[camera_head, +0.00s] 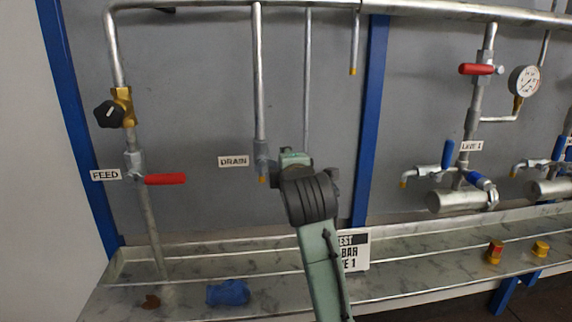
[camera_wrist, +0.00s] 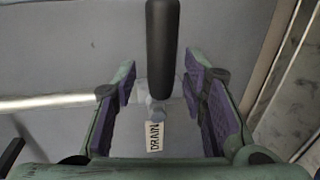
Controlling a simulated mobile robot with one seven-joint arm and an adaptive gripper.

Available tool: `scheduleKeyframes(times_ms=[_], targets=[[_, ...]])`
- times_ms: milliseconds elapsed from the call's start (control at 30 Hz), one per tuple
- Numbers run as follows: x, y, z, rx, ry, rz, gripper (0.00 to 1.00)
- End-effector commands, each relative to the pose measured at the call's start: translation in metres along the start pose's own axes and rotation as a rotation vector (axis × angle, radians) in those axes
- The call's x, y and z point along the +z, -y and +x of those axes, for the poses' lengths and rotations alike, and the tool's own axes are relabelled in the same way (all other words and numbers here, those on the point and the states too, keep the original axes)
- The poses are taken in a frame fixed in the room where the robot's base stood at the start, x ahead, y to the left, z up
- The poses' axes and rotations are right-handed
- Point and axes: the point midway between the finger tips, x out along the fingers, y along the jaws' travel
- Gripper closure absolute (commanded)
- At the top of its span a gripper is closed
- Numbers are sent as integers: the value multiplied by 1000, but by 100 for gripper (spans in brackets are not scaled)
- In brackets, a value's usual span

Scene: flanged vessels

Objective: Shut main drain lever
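The drain lever's black handle (camera_wrist: 162,45) shows in the wrist view and points crosswise to the silver drain pipe (camera_wrist: 45,103). The DRAIN label (camera_wrist: 154,137) lies beside the valve hub. My gripper (camera_wrist: 163,98) is open, with one finger on each side of the lever line and visible gaps to both. I cannot tell whether the handle lies in depth between the fingers. In the head view my gripper (camera_head: 290,158) is at the drain valve (camera_head: 262,158), just right of the DRAIN label (camera_head: 234,161), and hides the handle.
The FEED valve's red lever (camera_head: 165,179) and a black knob (camera_head: 109,114) are at left. A blue post (camera_head: 371,110) stands right of my gripper. The shelf (camera_head: 195,273) below holds a blue object (camera_head: 228,292) and a sign (camera_head: 354,251). Line 1 (camera_head: 460,200) is at right.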

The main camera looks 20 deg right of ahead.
Motion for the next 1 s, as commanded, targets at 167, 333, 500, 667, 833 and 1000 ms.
scheduleKeyframes(times_ms=[167,333,500,667,833,1000], targets=[[1,-1,-29,4,2,-1,61],[0,-1,-67,4,2,-1,61],[1,-1,-97,3,2,-1,61],[0,0,-112,2,1,-1,61],[0,0,-116,1,1,-1,61],[0,0,-116,0,1,0,61]])
